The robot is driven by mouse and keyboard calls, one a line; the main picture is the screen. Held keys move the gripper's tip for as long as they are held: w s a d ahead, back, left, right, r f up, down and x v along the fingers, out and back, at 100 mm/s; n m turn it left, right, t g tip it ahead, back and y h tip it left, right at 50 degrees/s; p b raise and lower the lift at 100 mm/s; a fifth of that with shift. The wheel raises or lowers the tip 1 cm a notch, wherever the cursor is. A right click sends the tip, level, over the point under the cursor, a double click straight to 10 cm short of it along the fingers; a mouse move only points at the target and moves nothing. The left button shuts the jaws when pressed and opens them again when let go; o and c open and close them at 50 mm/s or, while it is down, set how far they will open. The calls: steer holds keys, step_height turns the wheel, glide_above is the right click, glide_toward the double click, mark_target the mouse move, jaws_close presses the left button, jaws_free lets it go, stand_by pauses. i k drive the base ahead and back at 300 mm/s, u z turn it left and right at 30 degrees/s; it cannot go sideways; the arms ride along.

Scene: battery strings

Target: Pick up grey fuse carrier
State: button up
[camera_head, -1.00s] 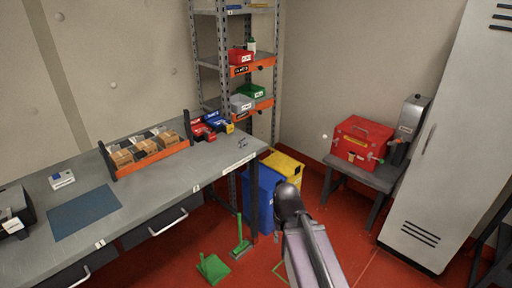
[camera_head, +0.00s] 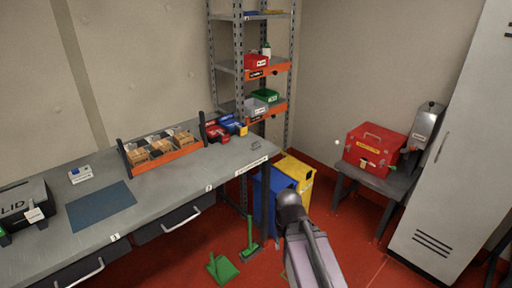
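I cannot make out a grey fuse carrier for certain. A small grey object (camera_head: 253,146) lies on the right end of the grey workbench (camera_head: 185,194), too small to identify. A grey bin (camera_head: 256,107) stands on the orange-fronted lower shelf of the rack; its contents are unclear. Part of my own arm shows at the bottom centre, in front of the bench's right end. My gripper is not in view.
On the bench are a tray of brown boxes (camera_head: 163,158), red and blue bins, a blue mat (camera_head: 99,204) and a black case (camera_head: 25,205). Blue and yellow floor bins (camera_head: 296,174), a green dustpan (camera_head: 222,269) and a red box (camera_head: 373,147) on a stand are nearby.

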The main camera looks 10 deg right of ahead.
mark_target(256, 145)
steer(key=u, duration=0.05)
steer(key=i, duration=0.9)
steer(key=z, duration=0.05)
